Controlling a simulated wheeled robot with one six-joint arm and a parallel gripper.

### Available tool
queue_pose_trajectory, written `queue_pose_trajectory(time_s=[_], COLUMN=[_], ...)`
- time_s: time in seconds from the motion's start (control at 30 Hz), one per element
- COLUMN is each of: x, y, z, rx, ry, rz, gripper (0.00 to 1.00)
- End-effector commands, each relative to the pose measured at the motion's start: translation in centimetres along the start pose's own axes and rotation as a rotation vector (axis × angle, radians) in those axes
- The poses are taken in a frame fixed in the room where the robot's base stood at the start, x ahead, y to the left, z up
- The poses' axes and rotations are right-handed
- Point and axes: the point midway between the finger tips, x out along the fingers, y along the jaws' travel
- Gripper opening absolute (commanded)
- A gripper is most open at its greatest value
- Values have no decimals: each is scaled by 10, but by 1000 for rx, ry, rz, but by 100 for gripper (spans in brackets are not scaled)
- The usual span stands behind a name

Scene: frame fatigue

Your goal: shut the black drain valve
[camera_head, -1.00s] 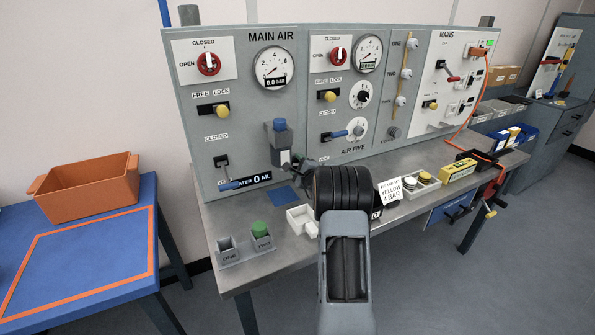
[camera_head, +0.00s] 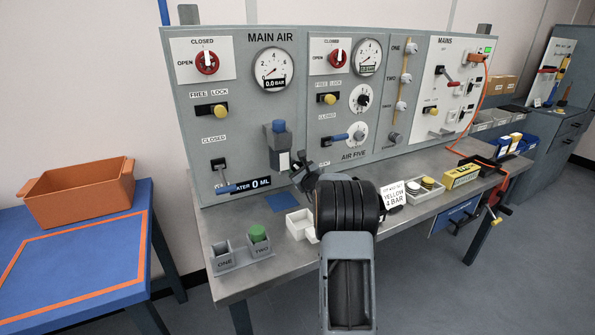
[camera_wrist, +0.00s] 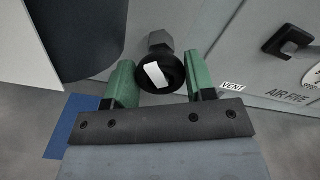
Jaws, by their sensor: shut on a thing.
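The black drain valve (camera_wrist: 174,68) is a round black knob with a white mark, below a dark hexagonal stem in the wrist view. The white mark sits at a slant. My gripper (camera_wrist: 162,82) has a green finger on each side of the knob and is shut on it. In the head view my gripper (camera_head: 303,178) is at the front of the panel, below the grey filter unit (camera_head: 277,145) with a blue top. My own arm covers much of that spot, and I cannot make out the knob there.
The grey panel (camera_head: 232,125) stands along the back of the bench (camera_head: 270,274). Small white trays (camera_head: 297,222) and grey cups marked ONE and TWO (camera_head: 240,257) lie left of my arm. An orange bin (camera_head: 80,195) is far left.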

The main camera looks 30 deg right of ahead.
Motion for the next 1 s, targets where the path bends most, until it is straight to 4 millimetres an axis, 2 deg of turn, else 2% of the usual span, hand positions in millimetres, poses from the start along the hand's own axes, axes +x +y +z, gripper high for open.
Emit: queue_pose_trajectory(time_s=[0.53, 0.57, 0.6, 0.8, 1.0], x=[0, 0, 0, 0, 0], y=[0, 0, 0, 0, 0], z=[-1, -1, -1, 0, 0], rx=[19, 19, 19, 18, 18], ry=[2, 2, 2, 1, 0], rz=[1, 1, 1, 0, 0], gripper=[26, 53, 57, 76, 76])
